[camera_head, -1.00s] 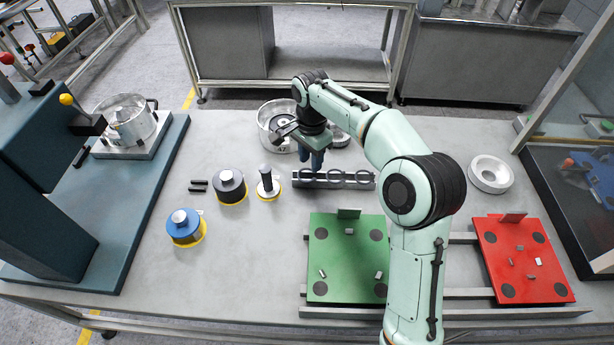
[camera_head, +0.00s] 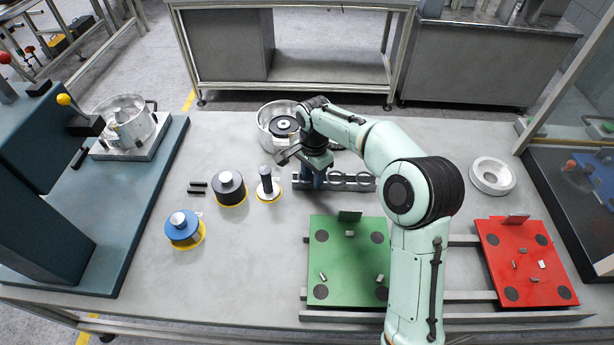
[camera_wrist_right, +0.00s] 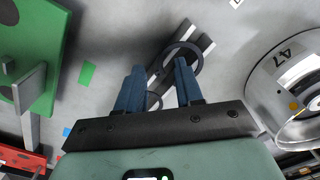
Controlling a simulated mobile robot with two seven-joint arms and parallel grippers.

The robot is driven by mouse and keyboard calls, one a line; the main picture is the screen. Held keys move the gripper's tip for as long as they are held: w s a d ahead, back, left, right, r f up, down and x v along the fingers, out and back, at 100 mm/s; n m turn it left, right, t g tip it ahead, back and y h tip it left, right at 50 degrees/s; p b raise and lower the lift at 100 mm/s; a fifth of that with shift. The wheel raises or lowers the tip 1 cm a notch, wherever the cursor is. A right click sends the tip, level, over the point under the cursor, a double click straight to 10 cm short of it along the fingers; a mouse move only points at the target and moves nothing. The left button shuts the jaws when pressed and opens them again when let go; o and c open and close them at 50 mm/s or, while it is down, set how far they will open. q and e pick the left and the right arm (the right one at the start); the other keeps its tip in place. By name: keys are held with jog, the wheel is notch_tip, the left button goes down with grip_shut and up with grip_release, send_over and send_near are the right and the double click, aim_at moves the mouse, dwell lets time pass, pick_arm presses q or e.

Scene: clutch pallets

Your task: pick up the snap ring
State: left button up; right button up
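The snap rings are thin dark rings standing in a low grey rack (camera_head: 350,186) at the middle of the table. Two snap rings, a nearer one (camera_head: 336,178) and one at the right end (camera_head: 363,178), show in the head view. The rack's left part is hidden by my right gripper (camera_head: 313,182), which is lowered there. In the right wrist view, my right gripper (camera_wrist_right: 158,88) has its two blue fingers apart. I cannot tell contact. My left gripper is not in view.
A green plate (camera_head: 335,265) and a red plate (camera_head: 520,262) lie in front. A round metal housing (camera_head: 267,121) is behind. A pale ring (camera_head: 491,175) lies right.

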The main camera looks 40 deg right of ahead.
jog(key=shift+c, duration=0.3)
grip_shut()
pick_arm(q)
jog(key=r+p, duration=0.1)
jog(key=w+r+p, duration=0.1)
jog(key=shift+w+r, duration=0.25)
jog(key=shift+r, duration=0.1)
pick_arm(e)
notch_tip(320, 180, up, 11)
jog(key=shift+w, duration=0.2)
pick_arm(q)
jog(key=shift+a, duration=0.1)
pick_arm(e)
jog(key=shift+s, duration=0.1)
